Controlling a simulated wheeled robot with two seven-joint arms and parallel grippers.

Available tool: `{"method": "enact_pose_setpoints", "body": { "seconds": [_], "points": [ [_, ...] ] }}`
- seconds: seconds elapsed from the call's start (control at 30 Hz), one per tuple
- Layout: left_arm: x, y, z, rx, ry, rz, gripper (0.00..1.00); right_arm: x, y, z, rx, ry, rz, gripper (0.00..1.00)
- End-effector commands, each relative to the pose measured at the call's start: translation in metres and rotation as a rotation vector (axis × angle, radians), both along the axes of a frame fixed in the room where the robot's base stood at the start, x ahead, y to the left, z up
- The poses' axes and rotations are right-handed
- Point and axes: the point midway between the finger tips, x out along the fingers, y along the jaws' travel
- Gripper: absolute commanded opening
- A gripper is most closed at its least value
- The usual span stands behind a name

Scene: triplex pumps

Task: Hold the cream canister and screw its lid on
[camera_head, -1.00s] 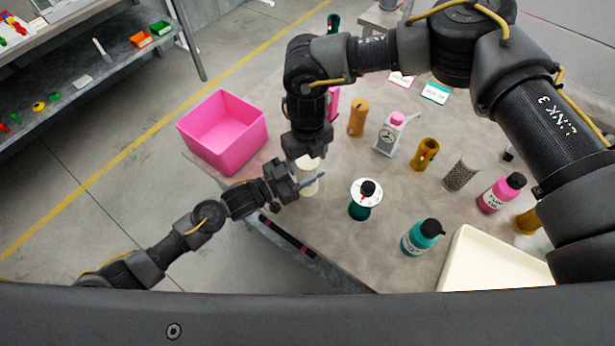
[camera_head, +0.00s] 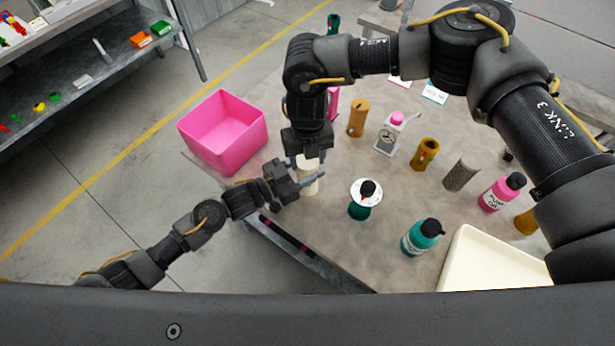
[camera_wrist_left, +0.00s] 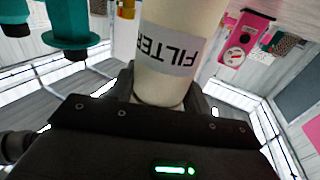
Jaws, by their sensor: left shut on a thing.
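The cream canister (camera_head: 309,184) stands near the left edge of the table, below my right gripper. In the left wrist view the canister (camera_wrist_left: 178,42) fills the upper middle, and its label reads FILTER upside down. My left gripper (camera_head: 306,178) is shut on the canister from the left, with a finger on either side. My right gripper (camera_head: 307,156) points straight down over the canister's top. Its fingertips and the canister's top overlap in the head view, so I cannot tell whether it holds the lid. The lid is not clearly visible.
A pink bin (camera_head: 225,130) stands behind on the left. A teal container with a white disc top (camera_head: 366,195) is right of the canister.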

Motion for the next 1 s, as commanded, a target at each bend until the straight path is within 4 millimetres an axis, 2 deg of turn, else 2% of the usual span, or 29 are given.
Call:
{"method": "enact_pose_setpoints", "body": {
  "seconds": [0.03,0.17,0.5,0.8,1.0],
  "points": [
    [0.0,0.0,0.001,-0.002,-0.001,0.0,0.0,0.0,0.0,0.0,-0.001,0.0,0.001,0.59],
    [0.0,0.0,0.001,-0.002,-0.001,0.0,0.0,0.0,0.0,0.0,-0.001,0.0,0.001,0.74],
    [0.0,0.0,0.001,-0.001,-0.002,0.0,0.0,0.0,0.0,0.003,0.0,-0.001,0.002,0.74],
    [0.0,0.0,0.001,-0.001,-0.002,0.0,0.0,0.001,0.0,0.038,0.001,-0.003,0.003,0.74],
    [0.0,0.0,0.001,-0.001,-0.002,0.0,0.0,0.0,0.0,0.045,0.0,0.0,0.002,0.74]
  ]
}}
